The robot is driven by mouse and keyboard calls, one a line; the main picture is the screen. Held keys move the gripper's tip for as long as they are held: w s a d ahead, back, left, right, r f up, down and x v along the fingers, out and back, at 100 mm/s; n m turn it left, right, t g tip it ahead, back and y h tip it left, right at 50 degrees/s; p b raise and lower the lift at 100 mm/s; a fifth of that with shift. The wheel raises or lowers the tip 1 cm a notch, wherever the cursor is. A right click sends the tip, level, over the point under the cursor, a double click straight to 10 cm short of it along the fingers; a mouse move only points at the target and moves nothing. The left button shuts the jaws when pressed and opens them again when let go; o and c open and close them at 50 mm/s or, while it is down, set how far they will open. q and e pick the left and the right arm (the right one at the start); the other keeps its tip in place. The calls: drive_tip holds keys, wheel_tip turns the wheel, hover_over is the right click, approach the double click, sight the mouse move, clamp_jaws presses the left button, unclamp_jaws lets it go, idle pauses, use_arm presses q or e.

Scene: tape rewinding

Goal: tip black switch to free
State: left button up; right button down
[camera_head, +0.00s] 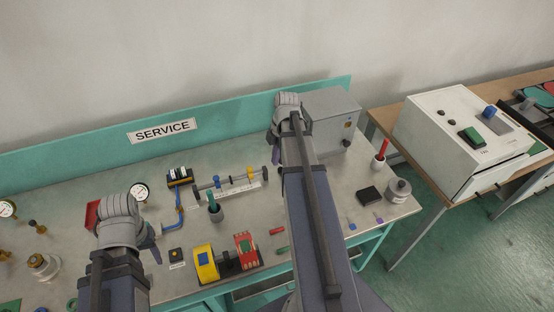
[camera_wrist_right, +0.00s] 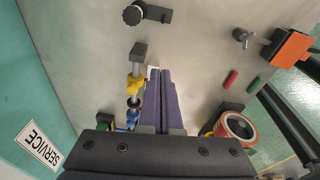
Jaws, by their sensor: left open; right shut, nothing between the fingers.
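A small black box (camera_head: 175,254) with a tiny yellowish mark on top sits left of the tape reels, a white label in front of it. It may be the black switch; its tilt is too small to tell. The yellow reel (camera_head: 206,262) and the red reel (camera_head: 245,249) stand on a dark base. My left gripper (camera_head: 148,241) is held above the bench, left of the black box; its fingers are mostly hidden by the wrist. My right gripper (camera_wrist_right: 160,72) is shut and empty, above the bench near the rod with yellow and blue rings (camera_wrist_right: 135,85).
The bench (camera_head: 320,225) also carries a grey box (camera_head: 334,115), a cup with a green handle (camera_head: 216,212), a blue crank (camera_head: 178,220), a gauge (camera_head: 139,192) and a black block (camera_head: 369,195). A white machine (camera_head: 455,135) stands on another table at right.

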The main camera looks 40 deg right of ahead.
use_arm(q)
wheel_tip(320, 180, down, 9)
drive_tip(key=b, duration=0.8)
drive_tip(key=shift+r, duration=0.15)
use_arm(e)
drive_tip(key=f, duration=0.5)
drive_tip(key=a+f, duration=0.1)
drive_tip(key=f, duration=0.2)
drive_tip(key=shift+w+f, duration=0.3)
drive_tip(key=shift+f, duration=0.05)
use_arm(q)
drive_tip(key=shift+f+b, duration=0.3)
drive_tip(key=shift+f, duration=0.05)
use_arm(e)
drive_tip(key=shift+s+d+f, duration=0.1)
drive_tip(key=shift+d+f, duration=0.1)
drive_tip(key=shift+d, duration=0.45)
drive_tip(key=shift+s+d+f, duration=0.1)
drive_tip(key=shift+d+f, duration=0.05)
drive_tip(key=shift+d, duration=0.45)
use_arm(q)
drive_tip(key=shift+f, duration=0.15)
use_arm(e)
drive_tip(key=shift+s+d+f, duration=0.1)
drive_tip(key=shift+d+f, duration=0.05)
drive_tip(key=shift+d, duration=0.4)
